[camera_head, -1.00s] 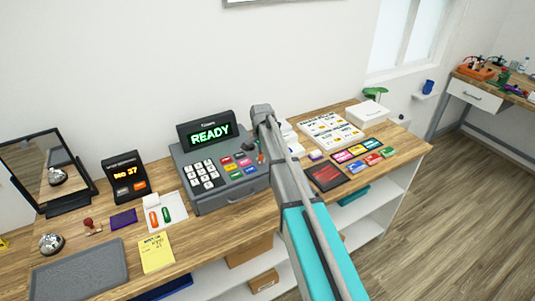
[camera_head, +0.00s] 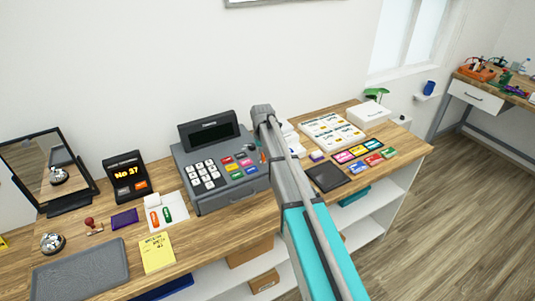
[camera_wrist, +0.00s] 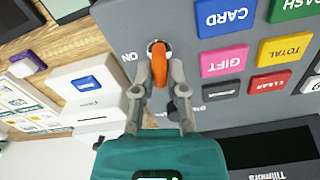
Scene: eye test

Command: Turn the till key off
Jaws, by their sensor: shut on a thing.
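The till (camera_head: 228,180) is a dark grey cash register on the wooden counter, with white number keys and coloured buttons. Its display (camera_head: 212,134) is dark. The till key (camera_wrist: 159,65) has an orange handle and sits in a round lock on the till's panel in the wrist view. A white "ON" label lies left of the lock; another label below right is partly hidden and unreadable. My gripper (camera_wrist: 160,80) is shut on the key's handle, a finger on each side. In the head view my arm hides most of the lock area.
Right of the till lie a dark flat pad (camera_head: 327,178), coloured cards (camera_head: 358,151) and a price sheet (camera_head: 331,133). Left stand a small lit number display (camera_head: 126,176), a mirror-like screen (camera_head: 45,172) and a bell (camera_head: 51,243). A white card device (camera_wrist: 86,90) is close beside the till.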

